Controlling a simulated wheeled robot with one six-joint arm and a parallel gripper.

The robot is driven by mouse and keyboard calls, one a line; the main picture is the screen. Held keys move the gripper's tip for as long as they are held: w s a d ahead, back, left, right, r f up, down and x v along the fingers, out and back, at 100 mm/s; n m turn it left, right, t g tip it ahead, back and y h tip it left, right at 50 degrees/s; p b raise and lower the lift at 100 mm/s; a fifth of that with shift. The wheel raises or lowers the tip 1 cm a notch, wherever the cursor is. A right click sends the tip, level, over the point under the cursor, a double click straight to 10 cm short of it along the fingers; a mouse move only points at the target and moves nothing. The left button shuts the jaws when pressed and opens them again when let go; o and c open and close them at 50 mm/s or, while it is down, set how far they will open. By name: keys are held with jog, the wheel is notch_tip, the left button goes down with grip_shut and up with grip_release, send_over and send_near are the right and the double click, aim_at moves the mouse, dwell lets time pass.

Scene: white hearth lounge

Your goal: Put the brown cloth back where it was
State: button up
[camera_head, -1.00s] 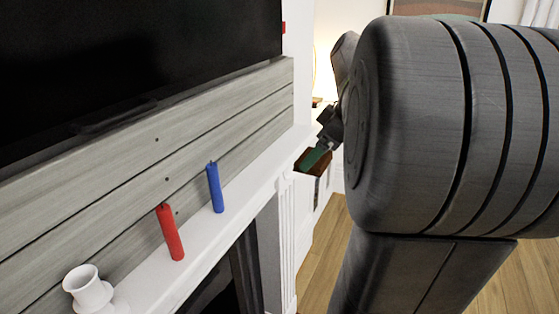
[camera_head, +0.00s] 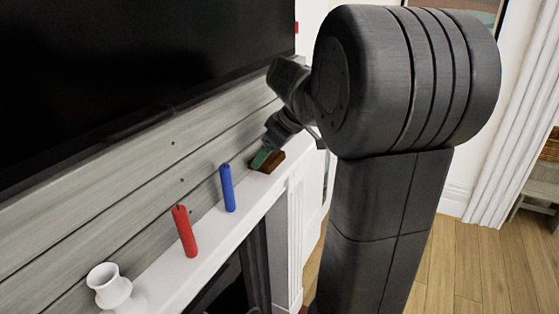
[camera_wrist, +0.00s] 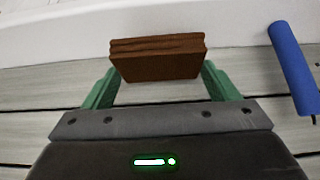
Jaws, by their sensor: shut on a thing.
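The brown cloth (camera_head: 268,163) is a folded, flat block over the far end of the white mantel shelf (camera_head: 212,225). My gripper (camera_head: 260,160) reaches it from above and behind, its green fingers partly hidden by my arm. In the wrist view the cloth (camera_wrist: 158,62) sits between the two green fingers of my gripper (camera_wrist: 158,78), which are shut on it. I cannot tell whether the cloth touches the shelf or hangs just above it.
A blue candle (camera_head: 228,188) stands nearest the cloth on the shelf; it also shows in the wrist view (camera_wrist: 294,70). A red candle (camera_head: 185,231) and a white vase (camera_head: 109,287) stand nearer. A dark television (camera_head: 130,70) hangs on the plank wall above.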

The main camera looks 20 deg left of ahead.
aim_at(273, 158)
notch_tip(273, 158, down, 3)
jog(key=shift+r, duration=0.2)
jog(key=shift+a+f+p, duration=0.15)
jog(key=shift+f+p, duration=0.3)
jog(key=shift+f, duration=0.15)
jog(key=o, duration=0.8)
jog(key=b+v, duration=0.1)
jog(key=v, duration=1.1)
jog(key=shift+r, duration=0.1)
